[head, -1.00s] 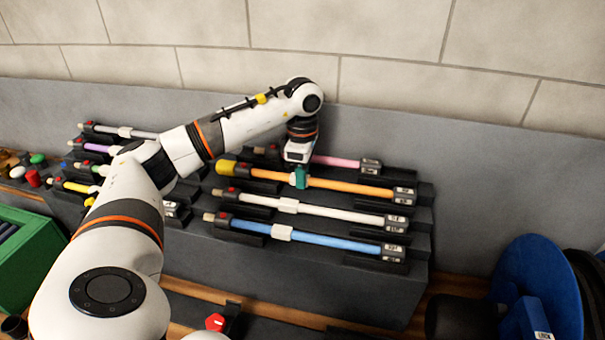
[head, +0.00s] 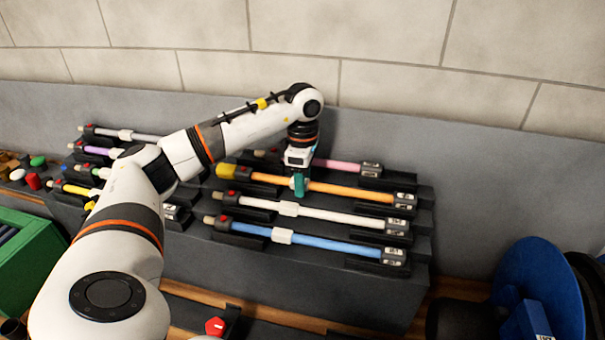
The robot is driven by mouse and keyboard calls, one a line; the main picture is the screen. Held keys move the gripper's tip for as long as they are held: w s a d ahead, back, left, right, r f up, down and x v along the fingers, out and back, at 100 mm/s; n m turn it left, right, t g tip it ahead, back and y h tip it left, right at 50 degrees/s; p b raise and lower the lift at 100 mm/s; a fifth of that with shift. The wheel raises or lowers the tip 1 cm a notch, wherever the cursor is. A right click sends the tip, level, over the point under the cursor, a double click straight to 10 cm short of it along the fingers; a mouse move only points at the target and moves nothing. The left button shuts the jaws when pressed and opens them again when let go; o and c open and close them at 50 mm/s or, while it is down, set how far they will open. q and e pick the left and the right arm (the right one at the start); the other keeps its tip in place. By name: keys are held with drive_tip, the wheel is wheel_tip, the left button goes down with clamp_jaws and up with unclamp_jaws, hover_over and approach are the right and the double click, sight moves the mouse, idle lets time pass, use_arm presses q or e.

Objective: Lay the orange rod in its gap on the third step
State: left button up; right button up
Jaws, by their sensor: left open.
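The orange rod (head: 350,189) lies along the third step up from the front of the grey stepped rack (head: 300,287). Its yellow left end (head: 228,171) and its labelled dark right end (head: 405,200) sit at dark holders on that step. My left gripper (head: 298,190) points down at the middle of the orange rod. Its teal fingers are open and hide a short part of the rod. I cannot tell whether they touch it. My right gripper is not in view.
A white rod (head: 340,214) and a blue rod (head: 345,243) lie on the lower steps in front; a pink rod (head: 338,164) lies behind. More rods are at the left, partly behind my arm. A green crate (head: 35,250) stands left, a blue reel (head: 540,275) right.

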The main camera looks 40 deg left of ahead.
use_arm(q)
drive_tip(key=r, duration=0.2)
drive_tip(key=r+b, duration=0.1)
drive_tip(key=r, duration=0.2)
drive_tip(key=shift+w+r, duration=0.2)
drive_tip(key=shift+r, duration=0.1)
wheel_tip(320, 180, up, 6)
drive_tip(key=p, duration=0.1)
drive_tip(key=shift+s+r, duration=0.2)
